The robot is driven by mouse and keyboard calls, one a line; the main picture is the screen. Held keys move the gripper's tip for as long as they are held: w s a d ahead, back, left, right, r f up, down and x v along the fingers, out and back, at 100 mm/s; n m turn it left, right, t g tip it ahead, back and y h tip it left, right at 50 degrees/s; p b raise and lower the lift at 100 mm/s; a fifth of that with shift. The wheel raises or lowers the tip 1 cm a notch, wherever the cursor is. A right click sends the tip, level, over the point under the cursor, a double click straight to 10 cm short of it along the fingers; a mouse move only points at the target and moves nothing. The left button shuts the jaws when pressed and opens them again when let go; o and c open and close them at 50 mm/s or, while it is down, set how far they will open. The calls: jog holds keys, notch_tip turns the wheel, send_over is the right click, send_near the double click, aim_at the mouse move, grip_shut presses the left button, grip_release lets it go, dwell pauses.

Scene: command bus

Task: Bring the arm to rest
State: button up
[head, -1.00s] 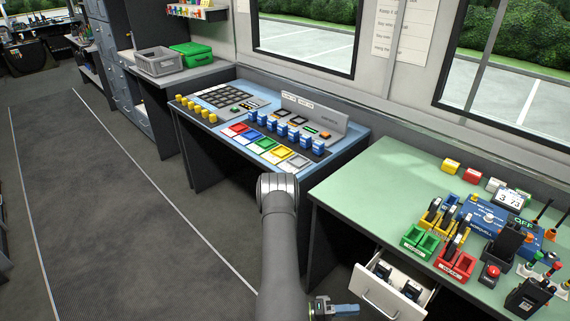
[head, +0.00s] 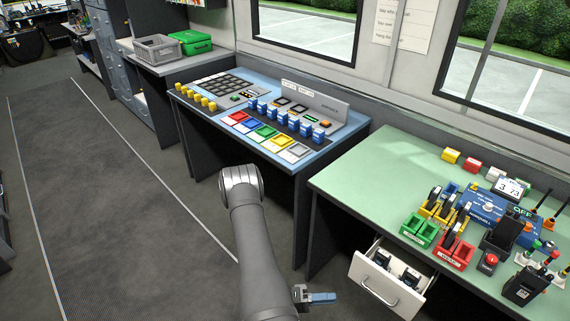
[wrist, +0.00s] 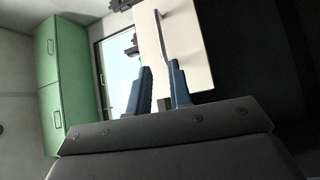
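My gripper (head: 322,297) shows low in the head view, in front of and left of the open drawer, with its blue fingers pointing right. My grey arm rises from the bottom edge to a rounded joint left of it. In the wrist view my gripper (wrist: 160,67) has two blue fingers with a gap between them. Nothing shows in the gap except the background. The fingers look apart from the white drawer front behind them.
The white drawer (head: 387,286) stands open under the green table (head: 375,177), with dark items inside. Radios, colored holders and a blue console crowd the table's right side. A button console desk (head: 330,144) stands behind my arm. The floor (head: 110,220) at left is clear.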

jog(key=d+r, duration=0.1)
jog(key=d, duration=1.1)
jog(key=shift+d+r, duration=0.15)
jog(key=shift+r, duration=0.15)
jog(key=shift+o, duration=0.4)
jog(key=o, duration=1.7)
jog(key=shift+a+n, duration=0.5)
jog(key=shift+n, duration=0.1)
jog(key=s+a+r+n+t+y, duration=0.25)
jog(key=a+n, duration=0.35)
jog(key=n, duration=0.6)
jog(key=s+a+r+n+t+y, duration=0.1)
jog(key=s+a+n+t+y, duration=0.4)
jog(key=n, duration=0.6)
jog(key=w+d+f+h, duration=0.2)
jog(key=w+d, duration=0.3)
jog(key=d, duration=0.3)
jog(key=shift+g, duration=0.45)
